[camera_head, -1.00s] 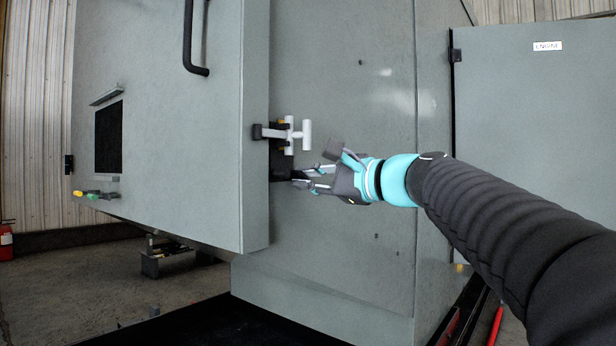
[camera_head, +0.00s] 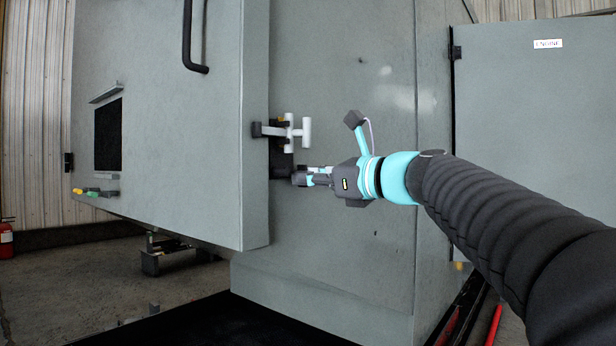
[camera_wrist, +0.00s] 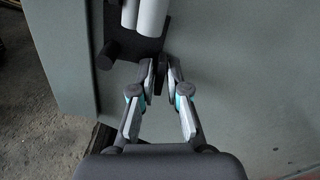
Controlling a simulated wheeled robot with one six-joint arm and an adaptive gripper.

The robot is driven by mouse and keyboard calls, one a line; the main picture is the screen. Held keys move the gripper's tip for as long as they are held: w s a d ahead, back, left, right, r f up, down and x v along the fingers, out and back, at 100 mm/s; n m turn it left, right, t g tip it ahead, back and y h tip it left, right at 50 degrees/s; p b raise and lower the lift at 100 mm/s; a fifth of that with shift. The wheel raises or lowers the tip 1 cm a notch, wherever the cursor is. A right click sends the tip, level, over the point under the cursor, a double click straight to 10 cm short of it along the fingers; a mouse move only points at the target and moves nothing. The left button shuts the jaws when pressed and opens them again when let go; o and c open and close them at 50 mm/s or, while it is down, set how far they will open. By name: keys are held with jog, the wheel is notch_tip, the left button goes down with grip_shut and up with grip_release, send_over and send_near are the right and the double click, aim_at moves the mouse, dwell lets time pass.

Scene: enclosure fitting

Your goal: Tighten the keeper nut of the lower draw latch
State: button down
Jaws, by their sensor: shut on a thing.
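The lower draw latch (camera_head: 288,132), with a pale T-shaped handle, sits at the edge of the grey door. Its pale handle (camera_wrist: 150,14) shows at the top of the wrist view. A dark keeper plate (camera_head: 280,160) is mounted just below it; it also shows in the wrist view (camera_wrist: 132,45). My gripper (camera_head: 300,178) reaches in from the right, fingertips at the plate's lower end. In the wrist view my gripper (camera_wrist: 160,68) has its fingertips nearly together, shut on the small dark keeper nut, which is mostly hidden between them.
The grey door (camera_head: 180,130) stands left of the latch, with a black bar handle (camera_head: 188,40) at its top. A flat grey panel (camera_head: 340,100) lies right behind my gripper. A panel labelled ENGINE (camera_head: 540,130) is farther right. Space below the gripper is clear.

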jog(key=shift+f+m, duration=0.1)
jog(key=shift+m, duration=0.5)
jog(key=c, duration=1.2)
grip_release()
jog(key=v, duration=1.2)
